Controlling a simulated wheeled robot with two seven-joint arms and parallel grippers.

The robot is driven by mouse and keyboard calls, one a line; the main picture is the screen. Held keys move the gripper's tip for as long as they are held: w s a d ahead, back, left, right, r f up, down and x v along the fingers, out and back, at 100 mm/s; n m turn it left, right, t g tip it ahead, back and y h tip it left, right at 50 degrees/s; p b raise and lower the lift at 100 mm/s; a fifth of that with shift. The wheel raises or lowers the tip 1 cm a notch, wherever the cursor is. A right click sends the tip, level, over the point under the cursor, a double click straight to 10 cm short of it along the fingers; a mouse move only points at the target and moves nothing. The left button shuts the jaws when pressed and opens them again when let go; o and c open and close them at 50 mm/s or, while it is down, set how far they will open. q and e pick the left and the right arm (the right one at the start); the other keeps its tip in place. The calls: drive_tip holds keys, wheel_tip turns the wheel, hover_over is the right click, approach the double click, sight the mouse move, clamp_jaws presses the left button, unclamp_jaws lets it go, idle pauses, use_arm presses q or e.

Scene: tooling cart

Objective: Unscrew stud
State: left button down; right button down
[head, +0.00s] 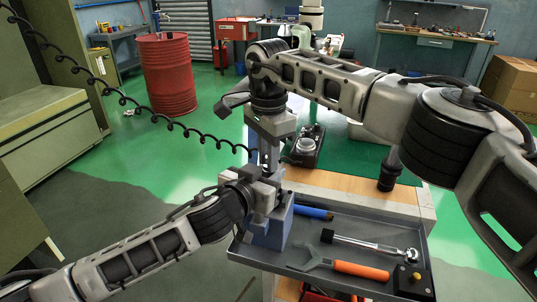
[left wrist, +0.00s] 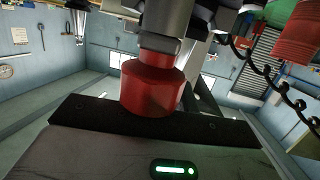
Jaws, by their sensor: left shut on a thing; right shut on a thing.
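A red round part (left wrist: 152,88), which looks like the stud piece, shows in the left wrist view with a wide body and a narrower neck above. Grey gripper fingers (left wrist: 168,45) meet its neck. In the head view my left gripper (head: 264,187) reaches in from the lower left, shut, above a blue block (head: 268,232). My right gripper (head: 271,150) points down from above, shut, its tips close over the left gripper. The grippers mostly hide the held part in the head view, and the exact contact of each jaw is unclear.
A dark tray (head: 322,262) holds an orange-handled wrench (head: 360,271), a ratchet (head: 365,244) and a blue-handled tool (head: 314,212). Behind are a green-topped cart surface (head: 350,162) and a dark device (head: 306,147). A red drum (head: 167,75) stands farther back.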

use_arm(q)
drive_tip(key=shift+f, duration=0.15)
use_arm(e)
drive_tip(key=n, duration=1.4)
drive_tip(key=shift+n, duration=0.4)
drive_tip(key=n, duration=0.3)
drive_tip(key=shift+n, duration=0.3)
drive_tip(key=c, duration=1.3)
unclamp_jaws()
drive_tip(key=shift+r, duration=0.1)
drive_tip(key=shift+c, duration=0.4)
